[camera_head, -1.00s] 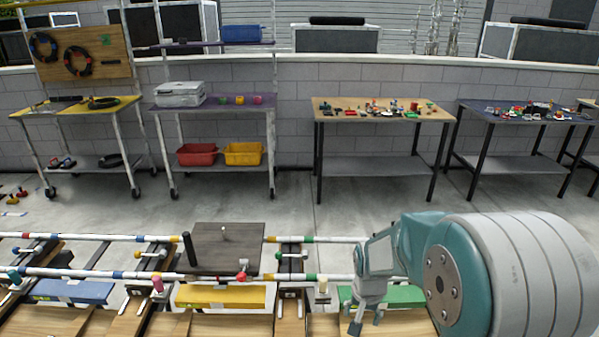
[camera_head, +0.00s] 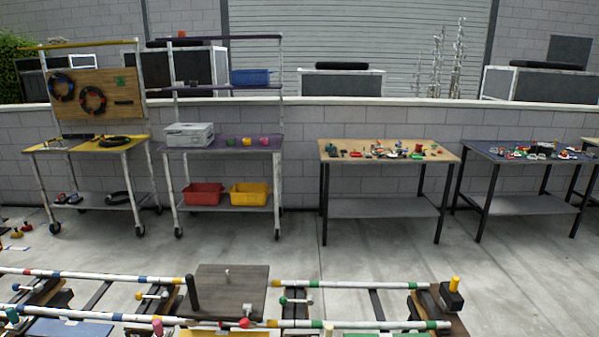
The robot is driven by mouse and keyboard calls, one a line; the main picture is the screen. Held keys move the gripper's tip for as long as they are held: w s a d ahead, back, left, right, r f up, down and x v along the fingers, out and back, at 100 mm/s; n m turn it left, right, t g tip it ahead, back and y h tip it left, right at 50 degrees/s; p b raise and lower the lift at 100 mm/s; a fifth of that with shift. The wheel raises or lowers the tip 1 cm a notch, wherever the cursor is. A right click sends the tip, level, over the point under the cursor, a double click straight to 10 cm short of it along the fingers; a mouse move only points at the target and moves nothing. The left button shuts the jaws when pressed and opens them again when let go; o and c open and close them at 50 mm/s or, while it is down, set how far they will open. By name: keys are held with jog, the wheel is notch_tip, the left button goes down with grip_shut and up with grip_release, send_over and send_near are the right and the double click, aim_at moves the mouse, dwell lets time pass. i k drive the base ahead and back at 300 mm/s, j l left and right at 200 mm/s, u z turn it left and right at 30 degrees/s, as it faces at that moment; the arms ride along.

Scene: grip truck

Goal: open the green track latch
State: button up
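Green bands mark the right part of both rails. My gripper is not in view.
The near rail (camera_head: 380,324) and far rail (camera_head: 350,284) cross the bottom. A black block with a yellow peg (camera_head: 452,292) stands at their right end. Beyond is clear grey floor (camera_head: 340,250), then a wooden-topped table (camera_head: 385,152), a dark table (camera_head: 525,152) and shelves along the wall.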

aim_at(309, 300)
jog(key=i+j, duration=0.2)
jog(key=j, duration=0.15)
jog(key=i+j, duration=0.15)
jog(key=j, duration=0.15)
jog(key=i+j, duration=0.2)
jog(key=j, duration=0.15)
